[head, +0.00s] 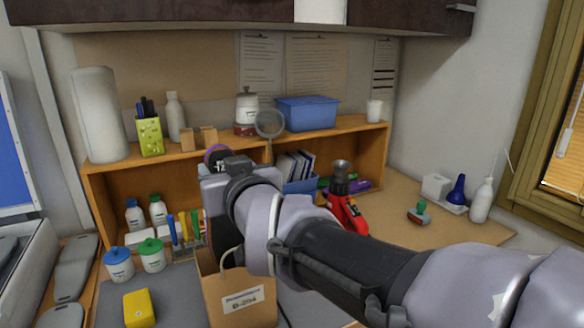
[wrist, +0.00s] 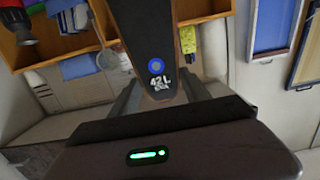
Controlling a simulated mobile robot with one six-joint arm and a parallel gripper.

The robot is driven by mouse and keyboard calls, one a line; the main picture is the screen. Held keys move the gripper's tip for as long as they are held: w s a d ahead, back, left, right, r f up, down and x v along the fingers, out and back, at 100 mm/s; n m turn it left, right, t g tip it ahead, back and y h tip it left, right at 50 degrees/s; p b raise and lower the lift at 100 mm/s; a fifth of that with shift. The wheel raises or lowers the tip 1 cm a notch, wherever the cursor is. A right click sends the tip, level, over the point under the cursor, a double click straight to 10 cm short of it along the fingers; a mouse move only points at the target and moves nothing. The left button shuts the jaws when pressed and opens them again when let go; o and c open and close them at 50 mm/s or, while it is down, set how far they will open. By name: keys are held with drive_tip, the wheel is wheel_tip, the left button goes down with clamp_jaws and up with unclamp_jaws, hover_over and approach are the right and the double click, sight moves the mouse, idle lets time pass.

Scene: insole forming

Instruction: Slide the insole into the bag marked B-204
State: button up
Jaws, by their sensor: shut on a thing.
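The brown paper bag marked B-204 (head: 240,298) stands upright on the grey bench mat, below my arm; its rear and much of its mouth are hidden. In the wrist view my gripper (wrist: 162,92) is shut on a dark insole (wrist: 150,40), with a blue dot and the print "42 L" near the jaws. The insole extends out beyond the fingers. In the head view my wrist hides the jaws. A dark shape shows at the bag's mouth under my wrist; I cannot tell whether it is the insole or how far it is inside.
A yellow block (head: 139,308) and jars with blue (head: 119,264) and green lids (head: 152,255) stand left of the bag. A red tool (head: 345,212) is behind my arm. Grey insole shapes (head: 70,275) lie at far left. The wooden shelf (head: 105,205) closes off the back.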

sight(229, 219)
drive_tip(key=shift+f+b, duration=3.35)
drive_tip(key=shift+f, duration=2.1)
drive_tip(key=o, duration=1.5)
drive_tip(key=shift+c, duration=0.2)
drive_tip(key=p+v, duration=0.3)
drive_tip(key=v, duration=1.4)
drive_tip(key=shift+s+p, duration=0.2)
drive_tip(key=shift+p, duration=0.1)
drive_tip(key=shift+r, duration=0.1)
